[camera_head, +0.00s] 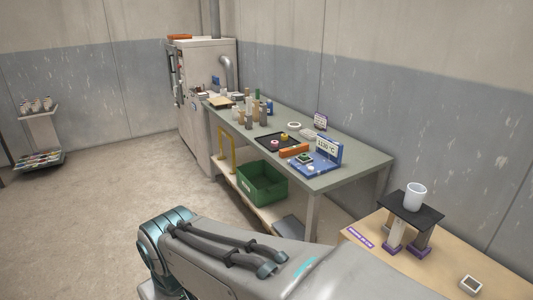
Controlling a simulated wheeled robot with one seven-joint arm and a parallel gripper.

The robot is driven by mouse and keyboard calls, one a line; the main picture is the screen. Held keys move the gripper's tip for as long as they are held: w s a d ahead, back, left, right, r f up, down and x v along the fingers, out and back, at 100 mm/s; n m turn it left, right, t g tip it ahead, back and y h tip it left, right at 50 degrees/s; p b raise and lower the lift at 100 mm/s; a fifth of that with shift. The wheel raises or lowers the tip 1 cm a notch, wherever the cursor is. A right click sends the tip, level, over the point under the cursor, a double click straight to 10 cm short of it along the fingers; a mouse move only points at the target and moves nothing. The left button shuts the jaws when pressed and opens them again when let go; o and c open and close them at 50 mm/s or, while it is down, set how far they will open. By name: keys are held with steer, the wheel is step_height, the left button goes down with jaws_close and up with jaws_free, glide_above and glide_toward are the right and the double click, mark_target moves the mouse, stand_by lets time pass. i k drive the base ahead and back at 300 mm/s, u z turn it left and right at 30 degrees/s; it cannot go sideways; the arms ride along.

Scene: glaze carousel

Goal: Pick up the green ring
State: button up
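A small green item (305,157), possibly the green ring, sits on a blue board (322,170) at the front right of the long grey-green bench (350,165). It is too small for me to be sure of its shape. A small white piece (310,167) lies close beside it on the board. A sign reading 1130 °C (327,147) stands at the board's back edge. My arm crosses the foreground, well short of the bench. My gripper is not in view.
A black tray (264,142) with small pink and yellow pieces and an orange block (294,150) lie left of the board. Bottles stand farther back. A green crate (262,196) sits on the lower shelf. A wooden table (400,262) holds a white cup (415,196) on a raised black plate. Open floor lies left.

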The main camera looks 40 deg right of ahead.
mark_target(304, 157)
steer(key=z, duration=0.25)
steer(key=i, duration=1.55)
steer(key=z, duration=0.85)
steer(key=i, duration=1.2)
steer(key=z, duration=1.85)
steer(key=i, duration=0.65)
steer(key=z, duration=0.55)
